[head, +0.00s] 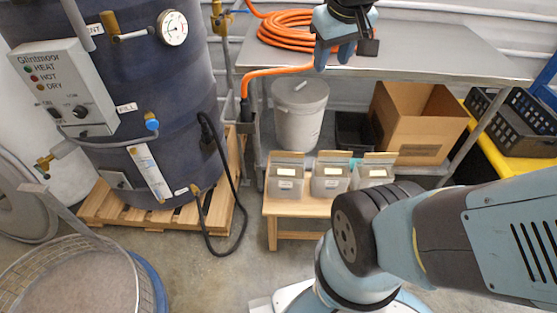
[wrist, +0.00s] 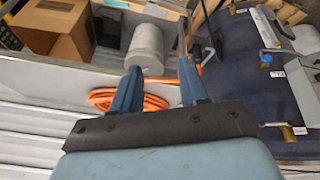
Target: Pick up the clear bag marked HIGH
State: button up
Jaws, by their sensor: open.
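Three clear bags stand side by side on a low wooden bench (head: 272,207) in the head view: a left bag (head: 286,186), a middle bag (head: 329,183) and a right bag (head: 371,179). Each has a pale label, too small to read, so I cannot tell which is marked HIGH. My arm partly covers the lower right of the group. My gripper (head: 334,61) is high up at the back, over the steel table area and well away from the bags. In the wrist view my gripper (wrist: 157,78) is open with nothing between its fingers.
A steel table (head: 450,55) holds a coiled orange hose (head: 287,32). Below are a lidded pail (head: 299,115) and a cardboard box (head: 415,125). A dark tank (head: 160,85) stands left on a pallet (head: 100,207), with a black cable beside the bench. Black crates (head: 520,125) are at right.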

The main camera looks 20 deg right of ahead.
jog(key=w+d+f+n+g+h, duration=0.1)
jog(key=w+f+n+g, duration=0.15)
jog(key=w+f, duration=0.6)
jog(key=n+g+y, duration=0.2)
jog(key=n, duration=0.8)
send_over(287, 153)
notch_tip(287, 153, down, 29)
jog(key=f, duration=0.8)
jog(key=shift+w+d+f, duration=0.2)
jog(key=shift+w+d, duration=0.05)
jog(key=shift+d, duration=0.05)
jog(key=shift+w+a+f, duration=0.15)
jog(key=shift+f, duration=2.4)
grip_shut()
